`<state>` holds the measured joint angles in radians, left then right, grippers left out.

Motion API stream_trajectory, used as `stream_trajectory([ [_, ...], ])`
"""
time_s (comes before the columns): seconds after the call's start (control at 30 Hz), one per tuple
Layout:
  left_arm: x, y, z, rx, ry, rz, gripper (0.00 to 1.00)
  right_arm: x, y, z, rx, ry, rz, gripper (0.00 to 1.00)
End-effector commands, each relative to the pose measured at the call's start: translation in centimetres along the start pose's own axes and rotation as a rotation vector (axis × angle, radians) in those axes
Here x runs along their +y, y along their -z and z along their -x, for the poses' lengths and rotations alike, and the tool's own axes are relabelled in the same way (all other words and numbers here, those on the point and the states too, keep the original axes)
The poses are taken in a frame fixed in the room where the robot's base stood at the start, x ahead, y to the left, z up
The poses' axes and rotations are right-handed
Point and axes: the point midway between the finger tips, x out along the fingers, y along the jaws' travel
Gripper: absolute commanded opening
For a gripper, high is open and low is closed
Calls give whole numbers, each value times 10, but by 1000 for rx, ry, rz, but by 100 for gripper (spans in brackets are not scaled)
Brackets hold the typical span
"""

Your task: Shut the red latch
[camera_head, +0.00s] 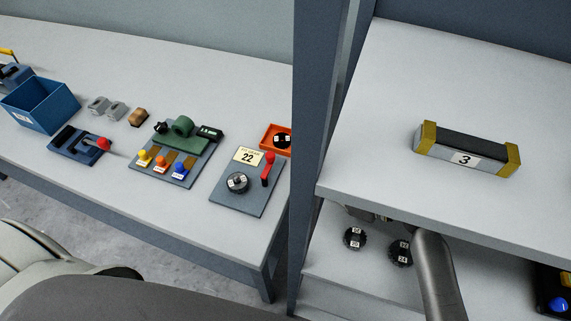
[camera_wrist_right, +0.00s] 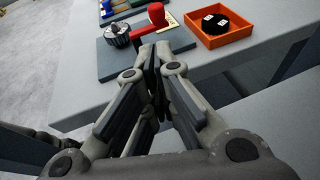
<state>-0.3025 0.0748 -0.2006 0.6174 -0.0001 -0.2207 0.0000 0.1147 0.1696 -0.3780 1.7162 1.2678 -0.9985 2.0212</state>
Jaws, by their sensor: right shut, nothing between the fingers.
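The dial (camera_head: 237,182) sits left of the latch. An orange tray (camera_wrist_right: 218,41) with a black round part lies beside the board. A dark post (camera_head: 318,120) and a shelf (camera_head: 400,190) holding a block marked 3 (camera_head: 466,151) stand to the right. A blue bin (camera_head: 42,105) is far left.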

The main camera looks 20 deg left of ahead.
Motion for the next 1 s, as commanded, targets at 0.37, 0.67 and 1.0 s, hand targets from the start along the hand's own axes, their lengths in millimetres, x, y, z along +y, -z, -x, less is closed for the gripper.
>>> stream_trajectory([
  [0.37, -5, 5, 12, 7, 6, -2, 69, 0, -5, -76, -2, 0, 1, 0],
  [0.67, -5, 6, 17, 7, 6, -2, 69, 0, -12, -105, 1, 0, 1, 0],
  [1.0, -6, 5, 17, 6, 6, -2, 69, 0, -12, -107, 0, 1, 2, 0],
])
